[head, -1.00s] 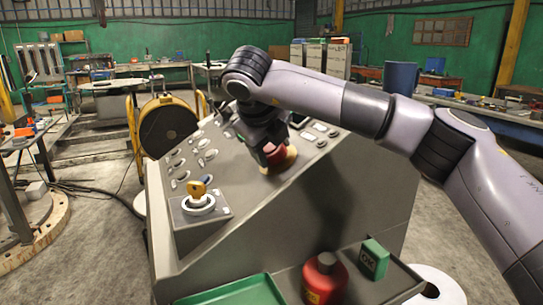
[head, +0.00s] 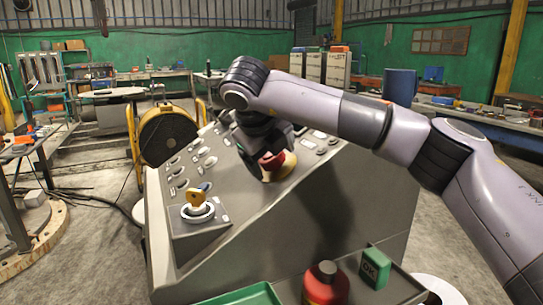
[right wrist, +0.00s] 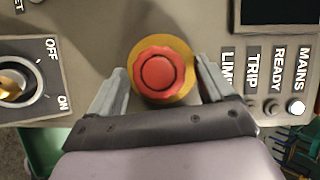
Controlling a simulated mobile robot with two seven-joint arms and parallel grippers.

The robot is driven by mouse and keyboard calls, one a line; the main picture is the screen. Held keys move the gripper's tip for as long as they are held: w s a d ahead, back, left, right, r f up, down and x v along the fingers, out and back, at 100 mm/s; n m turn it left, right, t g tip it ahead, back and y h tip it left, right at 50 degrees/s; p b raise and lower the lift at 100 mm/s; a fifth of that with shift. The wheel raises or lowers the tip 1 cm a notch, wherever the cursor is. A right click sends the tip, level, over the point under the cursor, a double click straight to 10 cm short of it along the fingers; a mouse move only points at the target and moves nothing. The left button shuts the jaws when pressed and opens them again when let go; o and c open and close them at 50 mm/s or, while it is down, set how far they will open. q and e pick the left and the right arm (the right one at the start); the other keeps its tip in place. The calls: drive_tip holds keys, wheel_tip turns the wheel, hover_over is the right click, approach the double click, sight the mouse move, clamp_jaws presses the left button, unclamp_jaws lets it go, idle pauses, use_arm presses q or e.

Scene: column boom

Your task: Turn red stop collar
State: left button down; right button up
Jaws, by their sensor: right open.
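The red stop collar (right wrist: 160,74) is a scalloped red knob on a round yellow base (right wrist: 182,52) on the grey console. It also shows in the head view (head: 271,160), partly hidden by my right gripper. In the right wrist view my right gripper (right wrist: 160,85) is open, with one finger on each side of the red collar. Gaps show between the fingers and the collar. In the head view the right gripper (head: 268,150) comes down on the collar from above. My left gripper is not in view.
A yellow key switch (head: 197,200) stands on the console's near left part, with OFF and ON marks in the wrist view. Several indicator lamps (right wrist: 295,107) sit beside the collar. A red bottle (head: 326,284) and a green OK block (head: 375,263) stand at the front.

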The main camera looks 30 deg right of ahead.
drive_tip(key=v, duration=0.7)
drive_tip(key=shift+s, duration=0.1)
idle(0.4)
